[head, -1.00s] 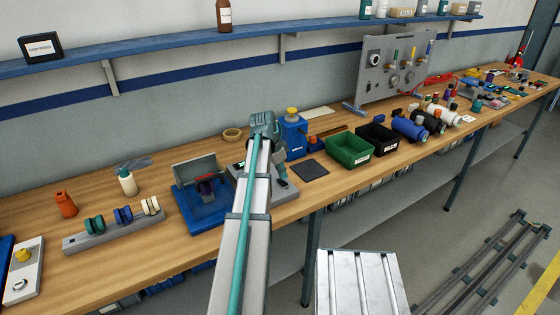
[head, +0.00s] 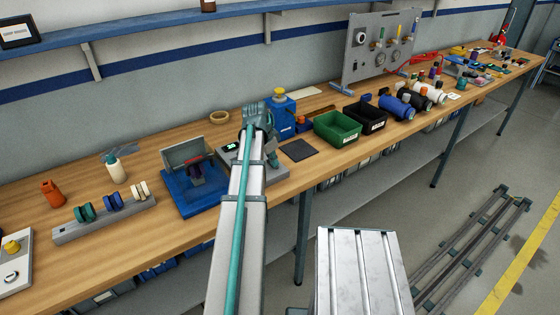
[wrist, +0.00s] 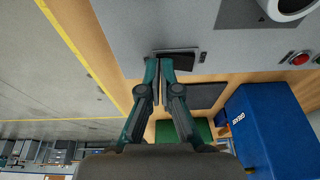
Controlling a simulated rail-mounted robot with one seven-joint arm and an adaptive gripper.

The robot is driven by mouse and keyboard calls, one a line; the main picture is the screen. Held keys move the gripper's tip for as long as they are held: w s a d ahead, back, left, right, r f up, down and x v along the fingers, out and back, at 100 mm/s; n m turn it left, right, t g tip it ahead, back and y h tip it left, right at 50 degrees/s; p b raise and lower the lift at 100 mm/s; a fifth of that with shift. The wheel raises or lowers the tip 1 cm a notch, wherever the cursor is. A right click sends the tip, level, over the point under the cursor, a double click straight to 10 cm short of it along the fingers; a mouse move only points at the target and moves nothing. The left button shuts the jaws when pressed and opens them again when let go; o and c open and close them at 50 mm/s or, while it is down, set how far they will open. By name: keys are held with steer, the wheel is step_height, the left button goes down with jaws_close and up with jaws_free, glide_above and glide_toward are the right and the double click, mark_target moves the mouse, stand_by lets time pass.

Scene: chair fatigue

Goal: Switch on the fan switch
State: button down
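A black rocker switch (wrist: 177,61) in a dark frame is set in a grey panel (wrist: 205,30) in the wrist view; I take it for the fan switch. My gripper (wrist: 159,63) has its two teal fingers together, with nothing seen between them. The fingertips overlap the left part of the switch in the picture; I cannot tell whether they touch it. In the head view my arm reaches over the grey device (head: 226,148) with a small green display, and the switch cannot be made out there.
A red button (wrist: 299,58) sits on the panel's right in the wrist view. A blue container (head: 282,115), a dark flat pad (head: 298,150) and a green bin (head: 337,127) stand right of the device. A blue fixture (head: 193,190) stands close on its left.

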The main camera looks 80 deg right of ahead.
steer(key=shift+w+d, duration=0.15)
steer(key=shift+d, duration=0.05)
steer(key=shift+w+d+r, duration=0.2)
steer(key=shift+w+d, duration=0.3)
steer(key=shift+r, duration=0.1)
step_height(320, 180, up, 4)
steer(key=p, duration=0.3)
steer(key=shift+s+a, duration=0.1)
steer(key=shift+a, duration=0.05)
steer(key=shift+a+r, duration=0.2)
steer(key=shift+r, duration=0.15)
steer(key=s+a+b+v, duration=0.1)
steer(key=b+v, duration=0.1)
steer(key=v, duration=0.6)
steer(key=shift+a+r+b, duration=0.15)
steer(key=shift+r+b, duration=0.15)
steer(key=shift+r, duration=0.1)
